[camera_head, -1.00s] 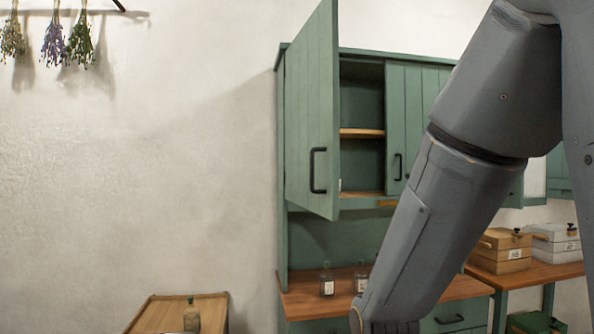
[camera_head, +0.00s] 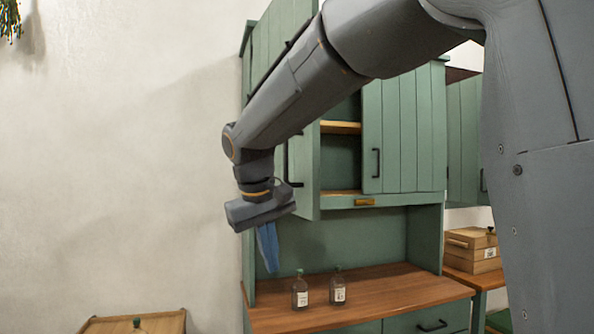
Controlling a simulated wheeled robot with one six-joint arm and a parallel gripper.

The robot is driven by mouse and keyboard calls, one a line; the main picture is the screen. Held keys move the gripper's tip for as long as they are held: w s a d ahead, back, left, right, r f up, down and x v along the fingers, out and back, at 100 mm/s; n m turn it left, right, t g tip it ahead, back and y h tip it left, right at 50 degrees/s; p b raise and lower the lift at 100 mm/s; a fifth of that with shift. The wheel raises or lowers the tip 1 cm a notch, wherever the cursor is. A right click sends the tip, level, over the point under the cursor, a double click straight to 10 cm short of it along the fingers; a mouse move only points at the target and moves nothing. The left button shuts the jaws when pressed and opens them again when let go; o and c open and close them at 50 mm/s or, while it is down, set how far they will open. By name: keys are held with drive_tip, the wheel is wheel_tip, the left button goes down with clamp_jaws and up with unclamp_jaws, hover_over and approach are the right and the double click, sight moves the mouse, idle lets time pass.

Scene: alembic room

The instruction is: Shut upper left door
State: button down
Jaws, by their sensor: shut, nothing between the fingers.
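The upper left door (camera_head: 306,182) of the green cupboard stands open, swung out towards me. My arm crosses in front of it and hides its middle. Its black handle (camera_head: 286,165) shows partly, just above my gripper. My gripper (camera_head: 268,250) is at the lower left of the door in the picture, shut and empty, its blue fingers pointing down.
The upper right door (camera_head: 405,130) is shut. Two small bottles (camera_head: 300,291) (camera_head: 338,287) stand on the wooden counter (camera_head: 400,291) below. A wooden box (camera_head: 472,255) is at the right. A small wooden table (camera_head: 155,322) is at the lower left. The wall side at left is clear.

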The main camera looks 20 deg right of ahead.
drive_tip(key=s+a+r+m+t+h+b, duration=0.1)
drive_tip(key=s+r+b, duration=0.1)
drive_tip(key=r, duration=1.2)
drive_tip(key=s+a+r+m+t+h+b, duration=0.1)
drive_tip(key=s+r+h+b, duration=0.1)
drive_tip(key=r, duration=1.3)
approach(306, 178)
wheel_tip(306, 178, down, 3)
drive_tip(key=w, duration=0.2)
drive_tip(key=shift+s+d+p, duration=0.1)
drive_tip(key=shift+d+p, duration=0.45)
drive_tip(key=shift+d, duration=0.45)
